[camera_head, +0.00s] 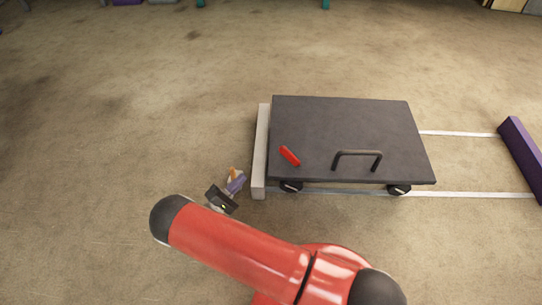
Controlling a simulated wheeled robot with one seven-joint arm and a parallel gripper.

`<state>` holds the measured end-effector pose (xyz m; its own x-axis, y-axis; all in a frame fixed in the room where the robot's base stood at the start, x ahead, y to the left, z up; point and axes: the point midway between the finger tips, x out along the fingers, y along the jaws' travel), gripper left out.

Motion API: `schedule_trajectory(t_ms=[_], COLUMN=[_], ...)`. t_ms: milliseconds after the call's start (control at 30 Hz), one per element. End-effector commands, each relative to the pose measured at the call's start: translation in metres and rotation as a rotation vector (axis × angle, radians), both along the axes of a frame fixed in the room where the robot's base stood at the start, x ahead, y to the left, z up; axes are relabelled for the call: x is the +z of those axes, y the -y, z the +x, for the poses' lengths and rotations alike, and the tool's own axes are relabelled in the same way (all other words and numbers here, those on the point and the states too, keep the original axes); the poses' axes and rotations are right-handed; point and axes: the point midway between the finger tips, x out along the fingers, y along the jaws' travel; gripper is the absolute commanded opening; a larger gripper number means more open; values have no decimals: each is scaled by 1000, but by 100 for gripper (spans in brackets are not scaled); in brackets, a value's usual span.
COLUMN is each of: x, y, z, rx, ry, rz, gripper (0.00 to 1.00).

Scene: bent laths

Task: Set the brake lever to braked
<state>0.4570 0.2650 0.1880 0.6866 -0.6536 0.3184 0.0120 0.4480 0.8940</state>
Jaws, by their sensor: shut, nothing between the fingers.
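The brake lever (290,156) is a short red bar near the front left corner of a dark flat cart (345,125). It lies tilted, with its upper end to the left and its lower end to the right. The view does not show which setting this angle stands for. My gripper (236,174) is shut and empty. It is left of the cart and of the pale end block, apart from the lever. My red arm covers the floor in front.
A black handle (357,158) stands on the cart's front edge, right of the lever. A pale block (260,150) stands along the cart's left end. Two pale rails (470,193) run right to a purple bar (522,160). The floor at left is clear.

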Motion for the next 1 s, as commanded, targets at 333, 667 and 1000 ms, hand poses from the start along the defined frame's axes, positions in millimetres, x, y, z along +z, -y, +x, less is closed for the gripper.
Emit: schedule_trajectory(t_ms=[333,667,1000], x=[6,28,48], y=[13,58,97], z=[12,59,68], rx=[-6,-7,-4], ry=[-2,-2,-3], rz=[1,1,0], gripper=[0,0,0])
